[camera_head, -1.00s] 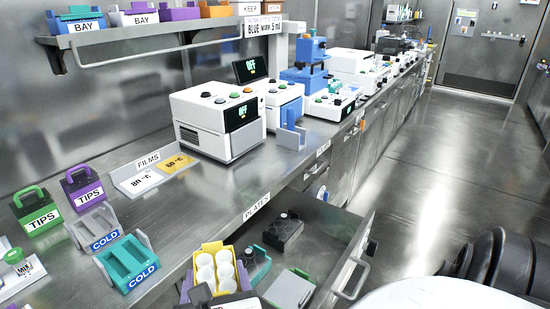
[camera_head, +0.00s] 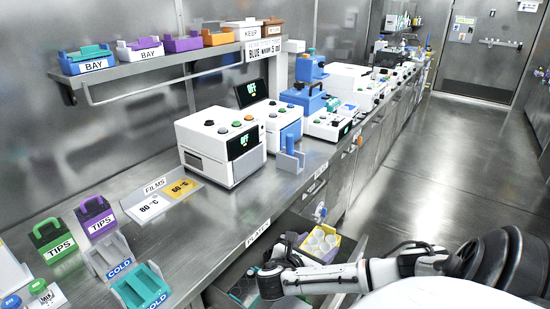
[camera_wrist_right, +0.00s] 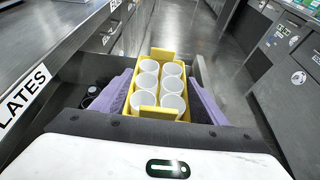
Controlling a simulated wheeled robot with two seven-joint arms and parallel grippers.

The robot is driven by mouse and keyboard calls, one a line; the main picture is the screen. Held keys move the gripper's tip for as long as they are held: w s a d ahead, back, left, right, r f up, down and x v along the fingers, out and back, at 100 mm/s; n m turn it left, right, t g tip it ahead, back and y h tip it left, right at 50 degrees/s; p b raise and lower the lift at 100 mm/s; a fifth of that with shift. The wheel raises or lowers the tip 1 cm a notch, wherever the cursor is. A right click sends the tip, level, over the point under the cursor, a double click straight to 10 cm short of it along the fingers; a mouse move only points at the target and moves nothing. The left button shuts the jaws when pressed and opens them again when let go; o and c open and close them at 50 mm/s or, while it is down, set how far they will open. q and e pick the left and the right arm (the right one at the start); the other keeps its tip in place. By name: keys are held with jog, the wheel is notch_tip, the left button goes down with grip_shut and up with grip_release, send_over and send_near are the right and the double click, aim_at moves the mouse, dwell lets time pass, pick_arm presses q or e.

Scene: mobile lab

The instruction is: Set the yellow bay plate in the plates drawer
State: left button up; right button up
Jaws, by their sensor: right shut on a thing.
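The yellow bay plate (camera_head: 322,243) is a yellow holder with several white round cups. It is upright over the open plates drawer (camera_wrist_right: 198,70), below the PLATES label (camera_wrist_right: 22,98). My right gripper (camera_head: 290,250) is shut on it; in the right wrist view its purple fingers (camera_wrist_right: 160,92) flank the yellow sides. The plate's underside is hidden, so I cannot tell whether it touches the drawer floor. My left gripper is not in view.
A dark item (camera_wrist_right: 92,95) lies in the drawer left of the plate. The counter edge runs along the drawer's left side. Tips boxes (camera_head: 95,215) and a teal cold block (camera_head: 142,287) stand on the counter. The floor at right is clear.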

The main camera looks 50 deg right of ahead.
notch_tip(320, 180, down, 11)
jog(key=shift+d+r+b, duration=0.1)
jog(key=shift+b, duration=0.95)
jog(key=shift+f, duration=0.2)
jog(key=shift+f+b, duration=0.3)
jog(key=shift+f, duration=0.15)
jog(key=shift+f, duration=0.15)
jog(key=o, duration=1.1)
